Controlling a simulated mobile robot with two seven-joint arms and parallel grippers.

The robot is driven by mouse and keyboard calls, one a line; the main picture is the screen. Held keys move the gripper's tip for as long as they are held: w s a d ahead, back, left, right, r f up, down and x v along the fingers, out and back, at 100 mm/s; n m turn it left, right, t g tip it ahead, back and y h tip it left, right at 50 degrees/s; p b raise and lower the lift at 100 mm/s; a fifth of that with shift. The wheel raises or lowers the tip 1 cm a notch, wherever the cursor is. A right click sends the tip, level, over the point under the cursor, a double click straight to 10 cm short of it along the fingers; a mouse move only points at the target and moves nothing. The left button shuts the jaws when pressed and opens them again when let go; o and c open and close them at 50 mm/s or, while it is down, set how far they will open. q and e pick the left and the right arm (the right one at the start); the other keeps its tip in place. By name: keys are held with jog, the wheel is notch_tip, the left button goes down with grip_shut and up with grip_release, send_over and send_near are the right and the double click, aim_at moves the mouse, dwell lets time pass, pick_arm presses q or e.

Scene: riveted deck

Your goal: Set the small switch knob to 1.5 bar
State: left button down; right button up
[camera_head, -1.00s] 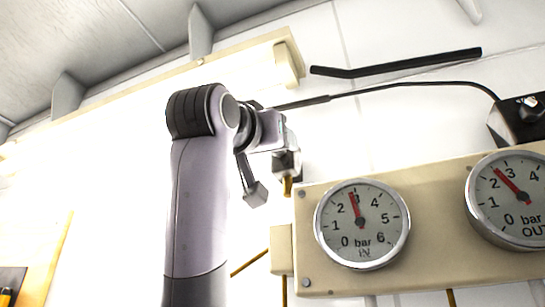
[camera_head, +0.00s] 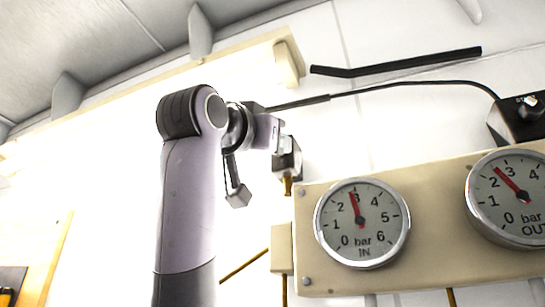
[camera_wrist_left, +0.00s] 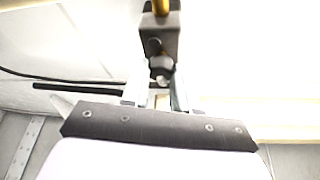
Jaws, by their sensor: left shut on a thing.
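The small switch is a grey box (camera_head: 289,165) on a brass pipe, left of the gauge panel in the head view. In the left wrist view the box (camera_wrist_left: 160,38) carries a small dark lobed knob (camera_wrist_left: 160,68). My left gripper (camera_wrist_left: 159,82) has its fingers on both sides of the knob and is shut on it. In the head view my left gripper (camera_head: 280,136) reaches the box from the left, and the knob is hidden. I cannot read any scale at the knob. My right gripper is not in view.
A beige panel (camera_head: 430,265) holds an IN gauge (camera_head: 362,223), needle just under 3, and an OUT gauge (camera_head: 510,198), needle between 2 and 3. A black bar (camera_head: 400,64) and a cable (camera_head: 420,84) run above. A beige ledge (camera_head: 289,62) lies above my arm.

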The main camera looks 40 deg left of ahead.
pick_arm(q)
jog(key=shift+m+h, duration=1.2)
jog(key=shift+m, duration=1.3)
jog(key=shift+g, duration=0.3)
jog(key=c, duration=0.8)
grip_release()
jog(key=shift+c, duration=0.2)
jog(key=b+v, duration=0.3)
jog(key=v, duration=0.4)
jog(key=shift+s, duration=0.15)
